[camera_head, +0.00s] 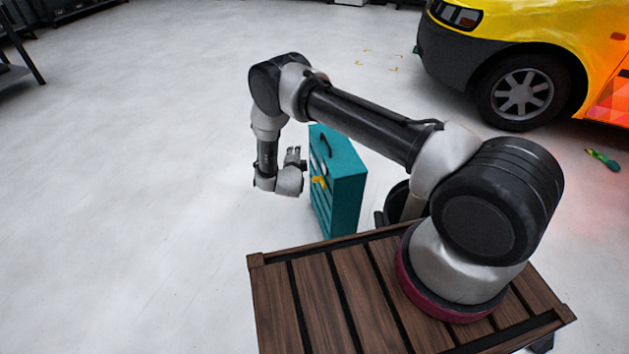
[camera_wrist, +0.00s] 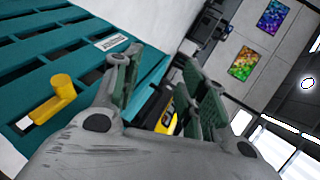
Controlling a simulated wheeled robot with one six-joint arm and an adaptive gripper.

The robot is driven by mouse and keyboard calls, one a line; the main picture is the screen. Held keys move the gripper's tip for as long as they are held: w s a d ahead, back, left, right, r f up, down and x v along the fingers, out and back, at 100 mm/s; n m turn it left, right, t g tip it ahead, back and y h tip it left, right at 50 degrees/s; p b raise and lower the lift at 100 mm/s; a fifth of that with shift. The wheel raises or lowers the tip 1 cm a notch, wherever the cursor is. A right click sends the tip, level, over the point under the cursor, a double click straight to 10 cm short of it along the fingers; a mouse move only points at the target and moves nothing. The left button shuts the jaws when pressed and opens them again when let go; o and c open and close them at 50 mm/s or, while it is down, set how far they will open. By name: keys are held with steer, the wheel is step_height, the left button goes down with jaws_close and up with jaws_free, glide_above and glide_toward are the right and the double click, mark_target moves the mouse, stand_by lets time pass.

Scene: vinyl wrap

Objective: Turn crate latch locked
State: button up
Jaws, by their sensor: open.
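The teal crate (camera_head: 346,185) stands upright on the floor just beyond my wooden deck, its slatted face toward my gripper. The yellow latch (camera_head: 319,182) is on that face. In the wrist view the latch (camera_wrist: 54,98) is a yellow lever with a round knob, at the left, beside the gripper and not between its fingers. A small white label (camera_wrist: 111,42) sits on the crate (camera_wrist: 30,42) above it. My gripper (camera_head: 295,153) is close to the crate's face. Contact with the crate cannot be told.
A yellow and orange van (camera_head: 545,62) stands at the back right. A small green tool-like object (camera_head: 602,159) lies on the floor near it. A dark rounded container (camera_head: 396,200) stands right of the crate. The floor (camera_head: 150,180) to the left is clear.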

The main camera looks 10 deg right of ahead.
steer(key=m+t+h, duration=0.1)
steer(key=m+h, duration=0.1)
glide_toward(314, 181)
steer(key=r+x, duration=0.1)
steer(key=x, duration=0.3)
steer(key=shift+f+t, duration=0.3)
steer(key=shift+f, duration=0.4)
steer(key=x, duration=0.7)
steer(key=shift+w+d, duration=0.1)
steer(key=shift+c, duration=0.3)
